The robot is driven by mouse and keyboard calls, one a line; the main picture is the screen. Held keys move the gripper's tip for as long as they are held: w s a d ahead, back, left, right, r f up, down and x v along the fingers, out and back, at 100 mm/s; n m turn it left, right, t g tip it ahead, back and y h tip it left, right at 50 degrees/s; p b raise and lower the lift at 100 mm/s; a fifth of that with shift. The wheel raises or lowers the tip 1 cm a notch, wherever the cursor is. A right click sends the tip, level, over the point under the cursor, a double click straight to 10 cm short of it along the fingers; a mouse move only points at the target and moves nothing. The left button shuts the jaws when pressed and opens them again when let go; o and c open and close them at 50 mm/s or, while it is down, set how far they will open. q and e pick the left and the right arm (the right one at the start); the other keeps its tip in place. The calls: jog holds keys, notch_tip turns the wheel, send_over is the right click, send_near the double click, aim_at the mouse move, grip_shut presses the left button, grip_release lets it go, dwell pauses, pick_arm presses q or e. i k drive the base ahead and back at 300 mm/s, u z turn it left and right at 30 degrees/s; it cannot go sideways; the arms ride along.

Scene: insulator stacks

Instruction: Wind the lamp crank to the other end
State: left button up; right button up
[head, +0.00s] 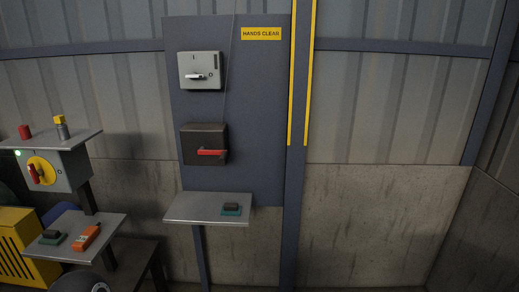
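I cannot tell which fitting is the lamp crank. A grey box (201,70) on the blue-grey panel has a pale handle (196,76) that lies about level. Below it, a dark box (204,144) has a red handle (211,152), also about level. At the left, a grey control box (66,170) carries a yellow disc (41,170) with a red handle (33,173) standing nearly upright, and a small green light (17,153).
A shelf (190,209) below the panel holds a small dark-and-green block (231,209). A lower-left shelf (83,228) holds a similar block (52,237) and an orange tool (86,238). A yellow slatted unit (18,250) stands at far left. The right side is clear.

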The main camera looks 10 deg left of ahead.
aim_at(202, 151)
jog(key=z, duration=0.05)
jog(key=i, duration=1.45)
jog(key=u, duration=0.75)
